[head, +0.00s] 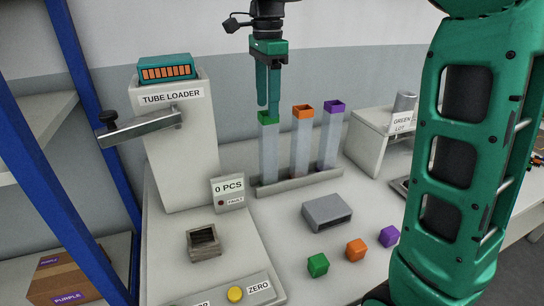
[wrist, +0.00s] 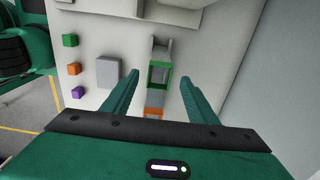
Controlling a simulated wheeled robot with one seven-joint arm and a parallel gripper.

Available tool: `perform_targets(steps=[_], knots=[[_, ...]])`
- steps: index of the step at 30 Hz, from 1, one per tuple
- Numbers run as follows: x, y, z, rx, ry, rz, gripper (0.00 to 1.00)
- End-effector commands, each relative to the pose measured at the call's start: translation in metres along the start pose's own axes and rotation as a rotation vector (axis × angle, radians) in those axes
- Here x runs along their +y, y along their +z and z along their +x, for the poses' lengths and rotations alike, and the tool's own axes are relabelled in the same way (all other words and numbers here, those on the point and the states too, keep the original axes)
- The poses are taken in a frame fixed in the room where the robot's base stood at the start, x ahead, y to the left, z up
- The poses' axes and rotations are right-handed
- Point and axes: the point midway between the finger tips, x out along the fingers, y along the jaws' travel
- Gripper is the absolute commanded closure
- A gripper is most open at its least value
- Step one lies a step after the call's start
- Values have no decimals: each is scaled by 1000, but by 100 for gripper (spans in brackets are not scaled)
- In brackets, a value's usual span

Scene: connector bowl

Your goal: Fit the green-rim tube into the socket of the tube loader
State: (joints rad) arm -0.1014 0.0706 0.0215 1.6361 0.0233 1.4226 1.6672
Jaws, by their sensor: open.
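The green-rim tube (head: 269,152) is clear and stands upright in a rack, leftmost of three tubes. In the wrist view its green rim (wrist: 158,76) lies between my fingers, with a gap on each side. My gripper (head: 267,104) is open and points down at the top of this tube; it holds nothing. Its fingertips are close to the rim; how far down they reach is hard to tell. The tube loader (head: 178,150) stands at the left. Its square grey socket (head: 203,242) is on the base in front and looks empty.
An orange-rim tube (head: 302,140) and a purple-rim tube (head: 331,135) stand beside it in the rack (head: 300,182). A lever (head: 140,128) sticks out from the loader. A grey block (head: 327,213) and green, orange and purple cubes (head: 318,265) lie in front.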

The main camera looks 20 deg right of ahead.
Motion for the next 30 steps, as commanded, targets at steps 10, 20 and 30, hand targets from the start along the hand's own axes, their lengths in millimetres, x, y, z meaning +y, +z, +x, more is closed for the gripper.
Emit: perform_targets(steps=[10, 20, 30], knots=[[0, 4, 46, -1, 2, 3, 47], [1, 3, 73, 0, 3, 1, 47], [0, 1, 106, -1, 0, 2, 47]])
